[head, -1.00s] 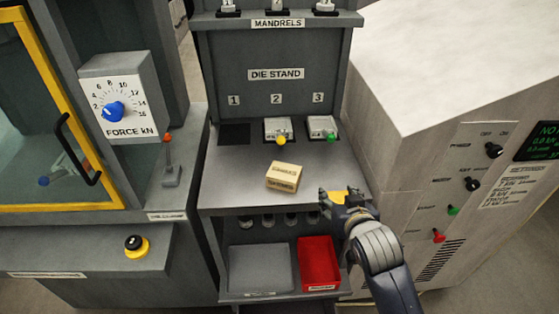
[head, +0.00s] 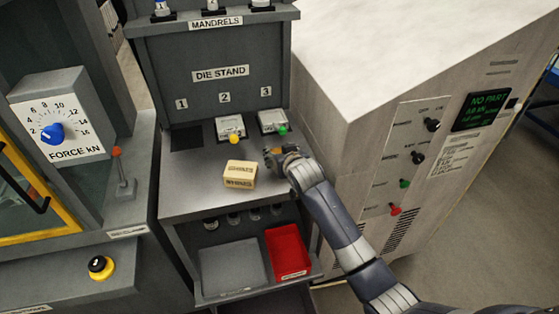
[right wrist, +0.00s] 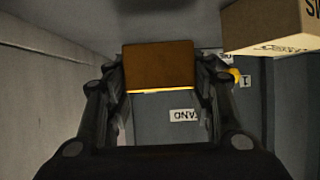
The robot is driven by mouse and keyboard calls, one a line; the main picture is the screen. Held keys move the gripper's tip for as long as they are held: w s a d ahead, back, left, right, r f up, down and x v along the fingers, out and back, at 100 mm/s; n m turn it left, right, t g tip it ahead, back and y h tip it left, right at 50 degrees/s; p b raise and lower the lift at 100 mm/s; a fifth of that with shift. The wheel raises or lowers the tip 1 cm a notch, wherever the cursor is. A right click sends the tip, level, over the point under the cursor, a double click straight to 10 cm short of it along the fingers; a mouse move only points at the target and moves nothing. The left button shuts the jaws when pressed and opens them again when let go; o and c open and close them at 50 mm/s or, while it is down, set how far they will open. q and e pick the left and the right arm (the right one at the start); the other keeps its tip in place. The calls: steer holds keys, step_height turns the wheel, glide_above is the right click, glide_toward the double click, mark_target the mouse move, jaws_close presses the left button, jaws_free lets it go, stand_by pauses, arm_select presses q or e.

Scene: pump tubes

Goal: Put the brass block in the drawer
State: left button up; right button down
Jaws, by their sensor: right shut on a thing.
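My right gripper (head: 276,152) is over the right side of the die stand's shelf, just in front of the die in slot 3. In the right wrist view the gripper (right wrist: 160,88) is shut on a brown-gold block, the brass block (right wrist: 158,62), held between its two fingers. In the head view only a small orange-yellow bit of the block shows at the fingertips. I cannot make out an open drawer in either view. My left gripper is not in view.
A labelled cardboard box (head: 239,174) sits on the shelf (head: 190,200), left of my gripper. Dies with a yellow knob (head: 230,128) and a green knob (head: 272,121) stand behind. Below are a grey tray (head: 232,268) and a red bin (head: 288,252). A large pale cabinet (head: 390,80) stands right.

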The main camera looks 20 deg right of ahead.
steer(key=shift+w+r, duration=0.2)
steer(key=shift+w, duration=0.1)
steer(key=shift+f+p, duration=0.35)
steer(key=shift+f, duration=1.4)
steer(key=shift+f, duration=0.1)
steer(key=c, duration=0.7)
jaws_free()
steer(key=shift+s+f, duration=0.15)
steer(key=shift+f, duration=0.05)
steer(key=shift+r, duration=0.15)
steer(key=v, duration=1.2)
